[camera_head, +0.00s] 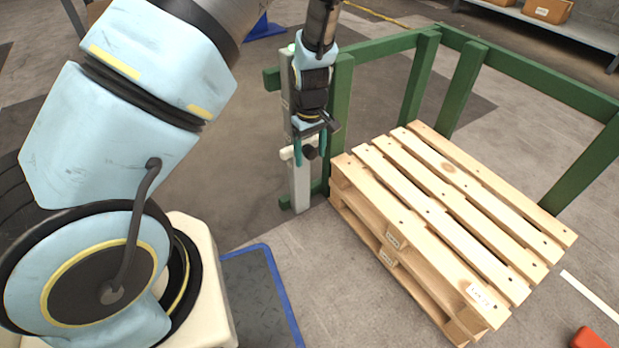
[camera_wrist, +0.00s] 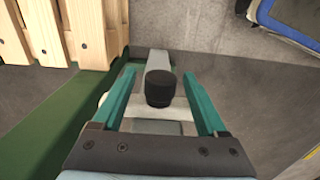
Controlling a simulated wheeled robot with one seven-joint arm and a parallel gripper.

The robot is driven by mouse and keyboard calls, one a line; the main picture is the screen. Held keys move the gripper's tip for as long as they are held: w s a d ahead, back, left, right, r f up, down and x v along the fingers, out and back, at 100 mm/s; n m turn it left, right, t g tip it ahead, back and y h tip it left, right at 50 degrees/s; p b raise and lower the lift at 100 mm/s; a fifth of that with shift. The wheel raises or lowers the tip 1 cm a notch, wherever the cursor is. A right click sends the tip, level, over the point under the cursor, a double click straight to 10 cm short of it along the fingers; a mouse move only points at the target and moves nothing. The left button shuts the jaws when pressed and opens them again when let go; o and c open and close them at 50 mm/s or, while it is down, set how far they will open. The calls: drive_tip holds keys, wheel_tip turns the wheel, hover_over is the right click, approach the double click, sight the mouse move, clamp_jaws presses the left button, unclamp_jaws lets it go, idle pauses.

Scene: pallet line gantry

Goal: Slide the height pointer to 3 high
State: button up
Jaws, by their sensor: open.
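The height pointer shows as a black round knob (camera_head: 309,152) on a pale slide, on an upright light-grey scale board (camera_head: 300,188) fixed beside a green post. In the wrist view the black knob (camera_wrist: 160,88) sits between my fingers, with gaps on both sides. My gripper (camera_head: 311,150) points down at the board, its teal fingers open around the knob; in the wrist view the open fingers (camera_wrist: 160,92) also flank it. The board's upper part is partly hidden behind my gripper. No height marks can be read.
A stack of wooden pallets (camera_head: 440,210) stands right of the board, inside a green frame (camera_head: 525,77). A blue-edged mat (camera_head: 262,295) lies in front. A shelf with boxes (camera_head: 548,10) is at the back right, and an orange object (camera_head: 588,338) at the lower right. Floor left of the board is clear.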

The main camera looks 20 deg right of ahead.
sight(310, 148)
wheel_tip(310, 148, up, 8)
drive_tip(key=p, duration=0.8)
idle(0.5)
